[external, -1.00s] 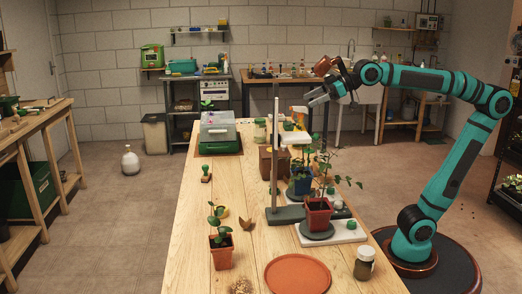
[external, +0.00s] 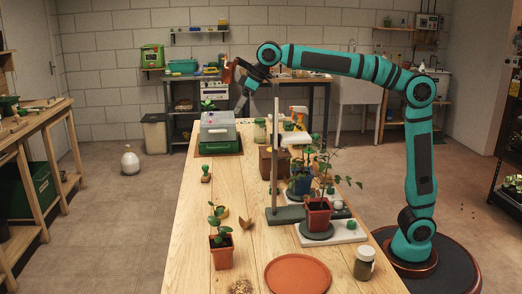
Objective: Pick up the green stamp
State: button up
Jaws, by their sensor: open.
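The green stamp (external: 206,173) stands upright on the wooden table, near its left edge and in front of the green and grey box. It is small, with a knob-like top. My gripper (external: 240,113) hangs above the far part of the table, pointing down beside the grey lid of the box. It is open with nothing seen in it, and it is above, behind and to the right of the stamp.
The green and grey box (external: 219,133) stands behind the stamp. A metal stand (external: 286,214), potted seedlings and a white board fill the right side. A potted seedling (external: 220,252) and terracotta saucer (external: 298,274) are nearer. The table around the stamp is clear.

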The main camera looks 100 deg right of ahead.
jog(key=w+d+f+g, duration=0.3)
jog(key=w+d+f, duration=0.25)
jog(key=w, duration=0.35)
jog(key=g+y, duration=0.1)
jog(key=g, duration=0.2)
send_over(206, 172)
jog(key=d, duration=0.2)
notch_tip(206, 172, down, 9)
jog(key=shift+m, duration=0.4)
jog(key=f, duration=1.2)
jog(key=shift+w+a, duration=0.1)
jog(key=shift+w, duration=0.15)
jog(key=shift+w+a+f, duration=0.15)
jog(key=shift+a+f, duration=0.05)
jog(key=shift+f, duration=1.15)
jog(key=shift+w+a+f, duration=0.1)
jog(key=shift+a+f, duration=0.05)
jog(key=shift+f, duration=1.2)
jog(key=c, duration=1.1)
